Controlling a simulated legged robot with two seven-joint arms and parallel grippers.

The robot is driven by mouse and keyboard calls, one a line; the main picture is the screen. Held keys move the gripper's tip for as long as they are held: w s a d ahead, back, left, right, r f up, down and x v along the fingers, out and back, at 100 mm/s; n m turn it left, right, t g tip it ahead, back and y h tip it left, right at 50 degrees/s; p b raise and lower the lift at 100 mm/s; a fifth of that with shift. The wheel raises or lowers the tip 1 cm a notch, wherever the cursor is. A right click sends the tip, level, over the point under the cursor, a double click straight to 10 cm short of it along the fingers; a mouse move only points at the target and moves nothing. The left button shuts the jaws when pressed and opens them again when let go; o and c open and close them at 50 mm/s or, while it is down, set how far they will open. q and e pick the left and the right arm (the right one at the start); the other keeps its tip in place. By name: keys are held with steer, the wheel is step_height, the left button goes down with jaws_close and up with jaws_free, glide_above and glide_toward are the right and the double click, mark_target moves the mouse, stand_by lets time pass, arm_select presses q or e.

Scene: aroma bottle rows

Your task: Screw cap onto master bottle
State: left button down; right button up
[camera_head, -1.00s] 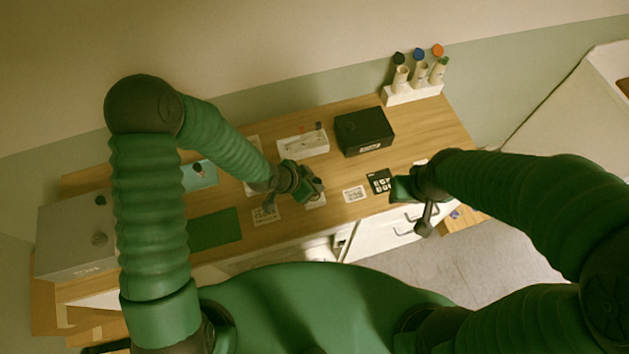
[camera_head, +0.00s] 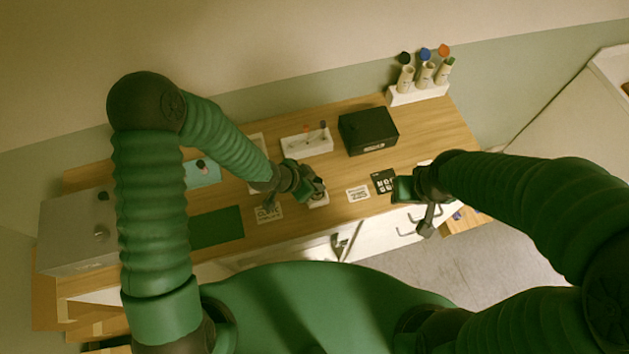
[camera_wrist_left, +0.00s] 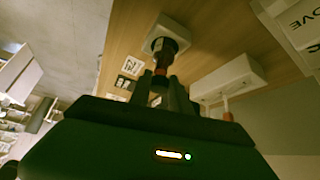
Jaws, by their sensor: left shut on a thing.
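A dark master bottle (camera_wrist_left: 168,45) stands in a square white holder (camera_wrist_left: 160,32) on the wooden table in the left wrist view. A small reddish-orange band, seemingly the cap (camera_wrist_left: 160,71), shows at the bottle's end nearest my fingers. My left gripper (camera_head: 316,189) is over the white holder in the head view. Its fingers are shut around the cap, in line with the bottle in the left wrist view (camera_wrist_left: 158,86). I cannot tell how fully the cap sits on the bottle. My right gripper (camera_head: 412,192) is at the table's front right edge; its jaws are unclear.
A white tray (camera_head: 306,142) with small coloured pieces lies behind my left gripper. A black box (camera_head: 368,131) stands right of it. A white rack (camera_head: 418,95) with several capped bottles is at the back right. Flat printed cards (camera_head: 358,193) and a green mat (camera_head: 216,228) lie nearby.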

arm_select(q)
steer(key=shift+a, duration=0.15)
stand_by(0.3)
steer(key=shift+d+f+b, duration=0.3)
steer(key=shift+f+b, duration=0.2)
steer(key=shift+f, duration=0.05)
steer(key=shift+f, duration=0.2)
steer(key=shift+a+f+b, duration=0.1)
steer(key=shift+b, duration=0.2)
steer(key=shift+s+a+f, duration=0.15)
steer(key=shift+s, duration=0.2)
